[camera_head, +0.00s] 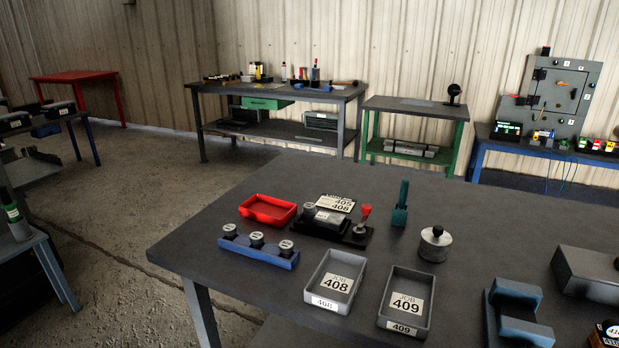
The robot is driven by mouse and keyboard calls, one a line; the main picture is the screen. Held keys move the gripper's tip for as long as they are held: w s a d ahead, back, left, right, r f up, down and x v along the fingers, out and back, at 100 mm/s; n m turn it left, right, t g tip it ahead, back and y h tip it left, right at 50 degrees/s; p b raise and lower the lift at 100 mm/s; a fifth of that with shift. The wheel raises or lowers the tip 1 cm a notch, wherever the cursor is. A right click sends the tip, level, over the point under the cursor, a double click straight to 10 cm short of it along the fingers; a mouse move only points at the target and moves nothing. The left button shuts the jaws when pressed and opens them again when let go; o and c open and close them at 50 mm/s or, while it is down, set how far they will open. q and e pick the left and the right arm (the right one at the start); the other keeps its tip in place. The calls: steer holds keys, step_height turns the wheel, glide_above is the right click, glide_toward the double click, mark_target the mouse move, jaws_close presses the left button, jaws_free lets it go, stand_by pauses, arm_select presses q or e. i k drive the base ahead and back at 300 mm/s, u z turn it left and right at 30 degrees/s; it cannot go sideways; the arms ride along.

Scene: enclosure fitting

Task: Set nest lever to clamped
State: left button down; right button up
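A black fixture that looks like the nest (318,226) sits on the dark table top. A grey block lies in it, with a round grey knob at its left end. A short upright lever with a red knob (365,211) stands at its right end. The lever looks close to vertical; I cannot tell from here whether it is clamped. A card marked 405 and 406 (335,203) stands behind the fixture. Neither of my grippers is in view.
Around the fixture are a red tray (268,210), a blue rack with capped pieces (259,252), grey bins 408 (335,282) and 409 (406,303), a teal upright piece (400,207) and a grey knobbed cylinder (435,245).

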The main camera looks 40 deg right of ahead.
mark_target(359, 231)
steer(key=u, duration=0.55)
steer(key=i, duration=1.2)
steer(key=z, duration=3.45)
steer(key=i, duration=0.5)
steer(key=u, duration=0.35)
